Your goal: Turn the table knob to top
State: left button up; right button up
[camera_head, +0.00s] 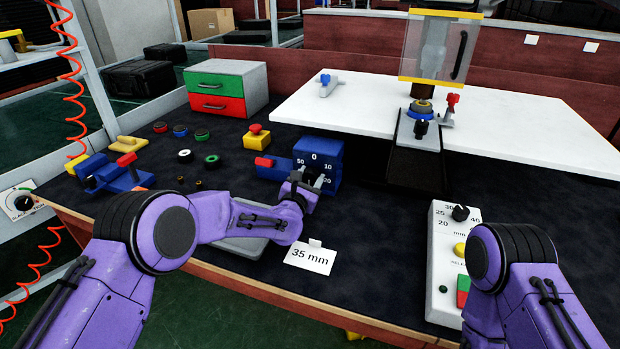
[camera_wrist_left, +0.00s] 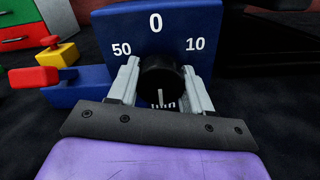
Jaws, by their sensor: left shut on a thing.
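A blue dial block (camera_head: 335,155) stands on the dark table top, with 0 at its top, 50 to the left and 10 and 20 to the right. Its round black knob shows clearly in the left wrist view (camera_wrist_left: 160,75). My left gripper (camera_head: 309,180) is shut on this knob, one finger on each side; the fingers also show in the wrist view (camera_wrist_left: 160,88). A short pale mark shows on the knob's lower part, above partly hidden "mm" lettering. My right arm is at the right edge; its gripper is out of view.
A "35 mm" card (camera_head: 310,257) stands in front of my left gripper. A white control box (camera_head: 441,262) with a black selector is at the right. A drawer unit (camera_head: 228,84) and several small coloured parts are at the left. A white board (camera_head: 350,105) lies behind.

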pick_arm(q)
jog(key=shift+w+a+n+b, duration=0.1)
jog(key=shift+n+b, duration=0.7)
jog(key=shift+b, duration=0.15)
jog(key=n+b, duration=0.3)
jog(key=b, duration=0.1)
jog(key=shift+f, duration=0.1)
jog(key=shift+n+b, duration=0.8)
jog(key=shift+b, duration=0.05)
jog(key=shift+r+n+b, duration=0.3)
jog(key=shift+n+b, duration=0.2)
jog(key=shift+b, duration=0.05)
jog(key=shift+r, duration=0.1)
jog(key=o, duration=1)
jog(key=shift+o, duration=0.2)
